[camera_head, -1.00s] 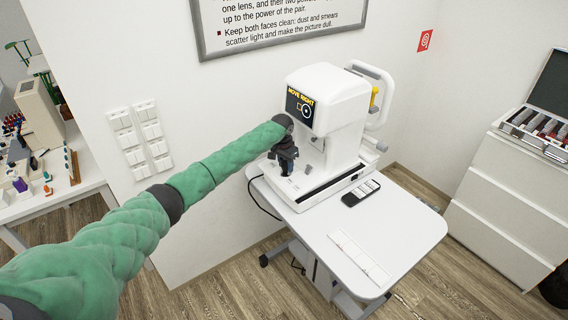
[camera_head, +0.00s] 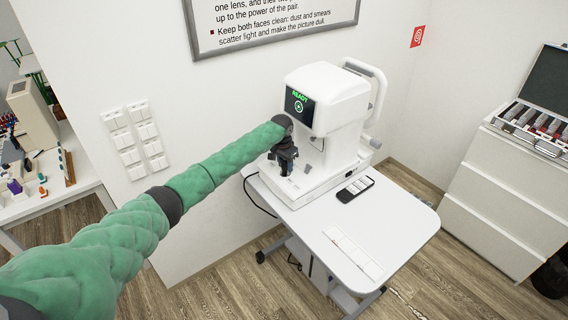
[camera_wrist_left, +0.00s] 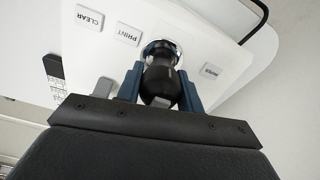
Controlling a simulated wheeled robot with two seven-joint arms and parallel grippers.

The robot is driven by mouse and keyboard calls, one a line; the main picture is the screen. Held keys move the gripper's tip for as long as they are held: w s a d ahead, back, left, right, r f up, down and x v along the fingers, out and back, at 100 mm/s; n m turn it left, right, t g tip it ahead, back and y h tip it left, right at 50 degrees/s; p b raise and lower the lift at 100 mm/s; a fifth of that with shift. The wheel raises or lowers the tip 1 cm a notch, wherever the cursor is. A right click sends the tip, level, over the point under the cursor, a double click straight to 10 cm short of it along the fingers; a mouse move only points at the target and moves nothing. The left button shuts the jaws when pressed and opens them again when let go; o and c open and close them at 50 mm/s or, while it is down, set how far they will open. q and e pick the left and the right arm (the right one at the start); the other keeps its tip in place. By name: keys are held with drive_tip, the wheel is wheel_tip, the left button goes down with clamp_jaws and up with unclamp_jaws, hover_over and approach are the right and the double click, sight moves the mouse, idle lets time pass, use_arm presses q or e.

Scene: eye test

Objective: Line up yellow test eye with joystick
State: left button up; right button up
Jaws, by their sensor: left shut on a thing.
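The white eye-test machine (camera_head: 325,105) stands on the small white table. Its screen (camera_head: 299,105) reads READY in green, with a round green mark below. My left gripper (camera_head: 286,158) is at the machine's front, over its base. In the left wrist view its two blue fingers (camera_wrist_left: 160,88) are shut on the black joystick (camera_wrist_left: 158,75), one on each side. The joystick rises from a round opening in the base. The yellow test eye does not show now; the machine's head hides that part of the headrest (camera_head: 376,85). My right gripper is out of view.
Buttons marked CLEAR (camera_wrist_left: 89,17) and PRINT (camera_wrist_left: 128,33) lie close to my left fingers. A dark remote-like object (camera_head: 355,188) and a flat white strip (camera_head: 352,253) lie on the table (camera_head: 400,215). A drawer cabinet (camera_head: 492,195) stands at right.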

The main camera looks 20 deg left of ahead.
use_arm(q)
drive_tip(key=shift+r, duration=0.1)
idle(0.3)
drive_tip(key=o, duration=1.1)
drive_tip(key=shift+d, duration=0.1)
drive_tip(key=shift+c, duration=0.2)
